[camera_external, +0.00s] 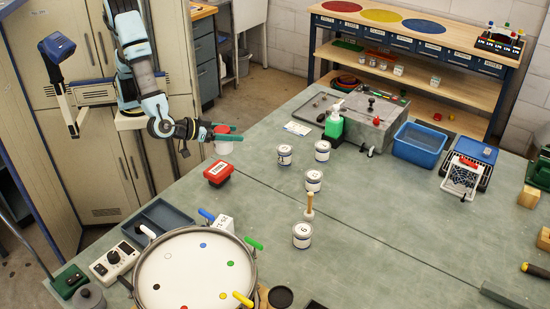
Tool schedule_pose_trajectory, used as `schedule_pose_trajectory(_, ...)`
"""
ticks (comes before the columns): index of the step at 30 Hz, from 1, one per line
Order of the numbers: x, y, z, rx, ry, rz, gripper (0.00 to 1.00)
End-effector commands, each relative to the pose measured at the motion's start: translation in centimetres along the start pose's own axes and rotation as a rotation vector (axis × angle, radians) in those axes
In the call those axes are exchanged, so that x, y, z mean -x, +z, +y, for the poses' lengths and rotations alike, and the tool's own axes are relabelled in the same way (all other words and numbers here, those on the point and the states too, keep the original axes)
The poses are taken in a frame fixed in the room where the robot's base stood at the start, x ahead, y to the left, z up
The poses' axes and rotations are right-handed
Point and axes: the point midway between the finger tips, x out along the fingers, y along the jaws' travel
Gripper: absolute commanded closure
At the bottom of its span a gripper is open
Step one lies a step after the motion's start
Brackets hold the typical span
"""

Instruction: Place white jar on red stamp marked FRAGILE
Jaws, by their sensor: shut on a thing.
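The red stamp (219,171) lies on the grey-green bench near its left edge; it has a dark base and a small white label too small to read. My gripper (224,136) is shut on the white jar (223,148), whose top looks reddish. The jar appears upright, and green finger parts cross its upper half. In the picture it is above and slightly right of the stamp, apart from it. Its exact height over the bench is hard to tell.
Several white tins (314,180) stand mid-bench, one near a wooden-handled tool (309,206). A green pump bottle (333,124), blue bin (419,145) and wire basket (460,177) stand farther back. A round drum (195,270) with coloured dots fills the front left. Bench around the stamp is mostly clear.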

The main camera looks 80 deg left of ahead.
Motion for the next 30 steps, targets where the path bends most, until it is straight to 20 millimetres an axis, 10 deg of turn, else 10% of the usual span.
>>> schedule_pose_trajectory(7, 1.5, 0.5, -3.7, 0.031, -0.079, 0.000, 1.00)
schedule_pose_trajectory(30, -2.0, 9.0, -3.8, 0.034, -0.081, 0.000, 1.00)
